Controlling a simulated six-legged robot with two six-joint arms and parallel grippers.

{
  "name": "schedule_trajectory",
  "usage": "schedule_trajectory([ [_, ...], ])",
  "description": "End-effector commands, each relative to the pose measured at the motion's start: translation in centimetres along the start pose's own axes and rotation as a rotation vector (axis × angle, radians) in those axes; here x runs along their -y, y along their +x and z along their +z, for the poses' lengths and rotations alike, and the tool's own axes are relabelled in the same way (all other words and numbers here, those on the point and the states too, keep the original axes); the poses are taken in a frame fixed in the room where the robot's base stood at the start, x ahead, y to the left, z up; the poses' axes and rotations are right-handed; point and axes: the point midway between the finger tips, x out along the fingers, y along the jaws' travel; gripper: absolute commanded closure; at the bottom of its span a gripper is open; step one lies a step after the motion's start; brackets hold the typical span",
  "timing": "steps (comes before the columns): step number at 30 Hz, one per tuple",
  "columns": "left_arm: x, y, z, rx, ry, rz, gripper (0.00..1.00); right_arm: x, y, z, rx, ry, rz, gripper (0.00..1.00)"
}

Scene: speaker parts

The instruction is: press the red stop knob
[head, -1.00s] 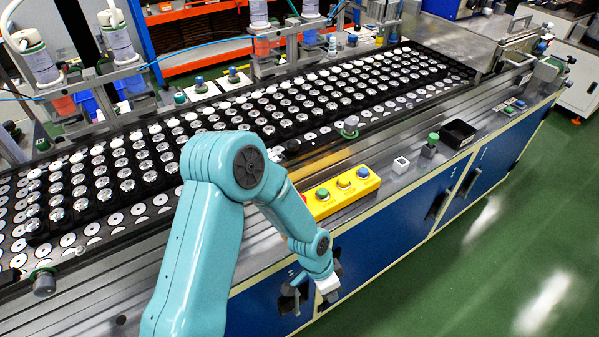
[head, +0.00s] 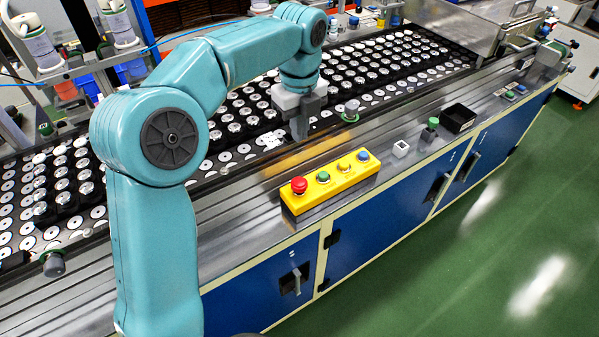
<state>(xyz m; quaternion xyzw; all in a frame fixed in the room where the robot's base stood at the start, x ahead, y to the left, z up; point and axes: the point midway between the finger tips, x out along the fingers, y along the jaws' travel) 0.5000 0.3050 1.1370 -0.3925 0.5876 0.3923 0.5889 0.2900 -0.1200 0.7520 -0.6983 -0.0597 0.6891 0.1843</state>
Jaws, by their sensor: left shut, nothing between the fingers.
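The red stop knob (head: 299,186) is a round red mushroom button at the left end of the yellow control box (head: 331,189). Green, yellow and blue buttons follow it to the right on the same box. My left gripper (head: 299,132) is shut and empty. It points down over the near edge of the conveyor, behind the yellow box in the picture, and is apart from the knob. Nothing covers the knob. My right gripper is not in view.
The conveyor (head: 240,157) carries rows of black trays with round speaker parts. The green floor in front is clear.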

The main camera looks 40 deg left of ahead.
Motion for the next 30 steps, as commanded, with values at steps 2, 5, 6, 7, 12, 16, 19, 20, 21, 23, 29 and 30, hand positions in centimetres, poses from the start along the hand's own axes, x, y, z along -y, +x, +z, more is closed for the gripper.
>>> schedule_trajectory([
  [2,0.0,0.7,0.0,-0.001,-0.001,0.002,1.0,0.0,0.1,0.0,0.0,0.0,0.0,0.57],
  [5,-0.1,2.3,0.0,-0.002,-0.001,0.005,1.0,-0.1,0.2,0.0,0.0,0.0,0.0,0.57],
  [6,-0.1,3.1,0.0,-0.003,-0.001,0.005,1.0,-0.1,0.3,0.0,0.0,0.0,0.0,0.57],
  [7,-0.1,3.8,0.0,-0.003,-0.001,0.005,1.0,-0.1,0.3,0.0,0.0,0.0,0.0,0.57],
  [12,-0.1,7.5,0.0,-0.003,-0.002,0.006,1.0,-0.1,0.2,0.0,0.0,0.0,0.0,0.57],
  [16,-0.1,10.1,0.0,-0.003,-0.001,0.006,1.0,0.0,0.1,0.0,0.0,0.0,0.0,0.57],
  [19,-0.1,11.7,-0.1,-0.003,-0.002,0.004,1.0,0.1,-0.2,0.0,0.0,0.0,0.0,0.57],
  [20,-0.1,12.1,-0.1,-0.003,-0.002,0.004,1.0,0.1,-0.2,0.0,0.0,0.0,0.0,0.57],
  [21,-0.1,12.5,0.0,-0.003,-0.002,0.003,1.0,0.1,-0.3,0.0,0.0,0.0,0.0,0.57],
  [23,-0.1,13.1,0.0,-0.002,-0.002,0.003,1.0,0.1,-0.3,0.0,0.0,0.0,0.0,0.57],
  [29,0.0,13.9,0.0,-0.001,-0.002,0.001,1.0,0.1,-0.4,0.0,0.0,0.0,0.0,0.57],
  [30,0.0,13.9,0.0,-0.001,-0.002,0.001,1.0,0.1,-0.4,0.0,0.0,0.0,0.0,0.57],
])
